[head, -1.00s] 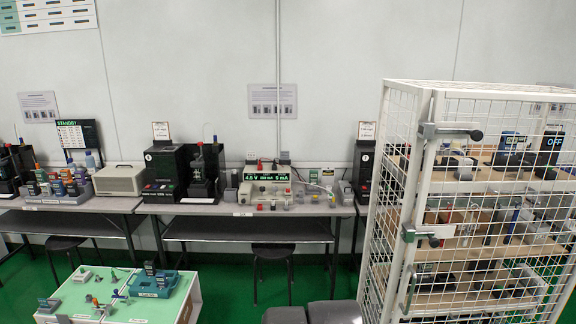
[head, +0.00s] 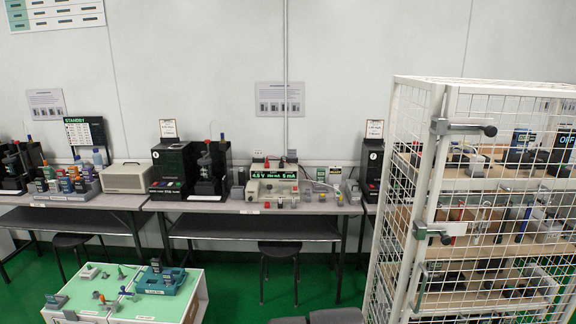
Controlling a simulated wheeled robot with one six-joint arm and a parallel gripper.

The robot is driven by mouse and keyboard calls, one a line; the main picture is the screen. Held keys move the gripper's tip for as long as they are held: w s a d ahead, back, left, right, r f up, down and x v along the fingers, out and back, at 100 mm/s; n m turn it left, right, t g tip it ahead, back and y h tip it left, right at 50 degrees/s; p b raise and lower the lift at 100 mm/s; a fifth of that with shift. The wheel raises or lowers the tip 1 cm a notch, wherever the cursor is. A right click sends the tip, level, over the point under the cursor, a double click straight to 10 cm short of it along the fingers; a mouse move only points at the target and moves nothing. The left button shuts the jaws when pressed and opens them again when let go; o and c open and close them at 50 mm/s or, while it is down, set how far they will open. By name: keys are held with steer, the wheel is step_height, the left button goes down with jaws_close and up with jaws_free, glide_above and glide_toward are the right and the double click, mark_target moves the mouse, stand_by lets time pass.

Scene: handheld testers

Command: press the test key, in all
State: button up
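Several handheld testers in different colours stand in a grey rack (head: 70,197) on the left bench. Black test stations (head: 175,168) stand on the middle bench, and another black station (head: 370,168) stands to the right. A bench meter (head: 271,188) with a lit green readout stands between them. A dark handheld device (head: 155,265) stands in a teal tray (head: 161,286) on the low white cabinet at the front left. The test key is too small to tell apart. My gripper is not in the head view.
A white mesh cage (head: 405,200) with loaded wooden shelves fills the right side. Black stools (head: 280,250) stand under and before the benches. A low cabinet (head: 190,300) with a green top is at the front left. Green floor (head: 235,280) is clear between cabinet and middle stool.

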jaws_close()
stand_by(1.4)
